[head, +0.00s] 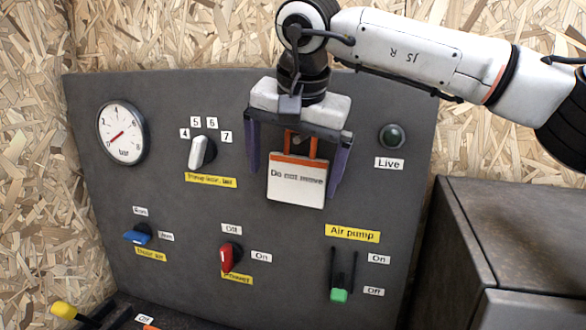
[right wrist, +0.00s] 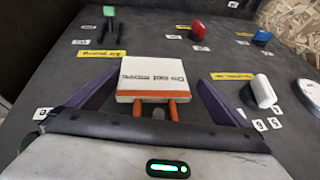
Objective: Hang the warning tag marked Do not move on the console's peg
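The white warning tag (head: 296,182), marked "Do not move", has an orange top edge and orange straps. It is against the upper middle of the dark console (head: 90,195). It also shows in the right wrist view (right wrist: 151,79). My right gripper (head: 293,170) is open. Its two purple fingers stand on either side of the tag, with gaps between them and it. A small grey round end, seemingly the peg (right wrist: 158,113), shows between the straps. The top of the straps is hidden by the gripper, so how they sit on the peg cannot be told fully. My left gripper is not in view.
A blue knob (head: 138,235), red switch (head: 226,259) and green slider (head: 339,295) are below. A dark cabinet (head: 510,225) stands right.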

